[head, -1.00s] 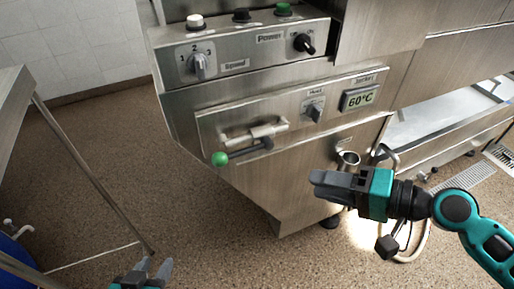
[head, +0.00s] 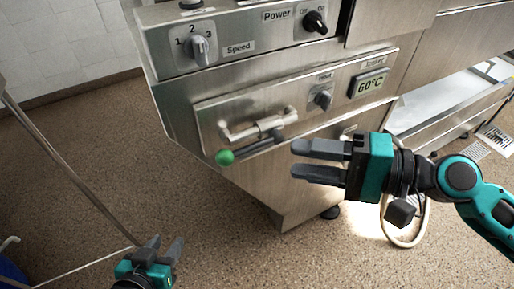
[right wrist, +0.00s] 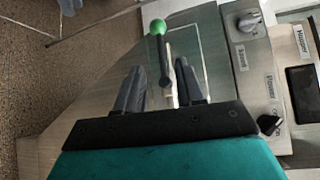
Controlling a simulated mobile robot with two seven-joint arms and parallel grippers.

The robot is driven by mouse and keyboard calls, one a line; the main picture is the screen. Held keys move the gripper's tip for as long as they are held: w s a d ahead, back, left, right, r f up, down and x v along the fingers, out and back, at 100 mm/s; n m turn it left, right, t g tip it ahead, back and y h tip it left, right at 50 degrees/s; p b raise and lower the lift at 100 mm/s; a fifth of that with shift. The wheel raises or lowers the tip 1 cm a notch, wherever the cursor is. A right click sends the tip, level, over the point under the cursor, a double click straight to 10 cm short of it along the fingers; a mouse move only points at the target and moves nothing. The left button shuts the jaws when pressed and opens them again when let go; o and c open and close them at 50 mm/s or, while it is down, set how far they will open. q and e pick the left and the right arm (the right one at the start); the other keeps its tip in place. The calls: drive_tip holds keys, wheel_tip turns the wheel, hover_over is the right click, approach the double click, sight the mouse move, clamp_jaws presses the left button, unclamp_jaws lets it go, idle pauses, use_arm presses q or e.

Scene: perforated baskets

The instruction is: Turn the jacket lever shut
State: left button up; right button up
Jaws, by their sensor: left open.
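The jacket lever is a dark rod with a green ball knob (head: 224,158). It joins a metal pipe valve (head: 262,129) on the front panel of the steel machine and points left, slightly down. My right gripper (head: 297,160) is open and empty, to the right of the lever, its fingers pointing left towards it. In the right wrist view the green knob (right wrist: 158,28) and rod lie ahead, in line with the gap between the two fingers (right wrist: 160,66). I see no contact. My left gripper (head: 167,245) is open and empty, low at the left, away from the lever.
A speed knob (head: 201,48) and a power switch (head: 315,23) are above. A hose (head: 405,240) lies on the floor behind my right arm.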

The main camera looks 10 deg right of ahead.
sight(247, 152)
drive_tip(key=p+x, duration=0.1)
drive_tip(key=x, duration=0.6)
drive_tip(key=shift+w+a+p, duration=0.15)
drive_tip(key=shift+p, duration=0.2)
drive_tip(key=shift+w+a+f, duration=0.15)
drive_tip(key=shift+w+a, duration=0.05)
drive_tip(key=shift+a, duration=0.3)
drive_tip(key=shift+c, duration=0.4)
clamp_jaws()
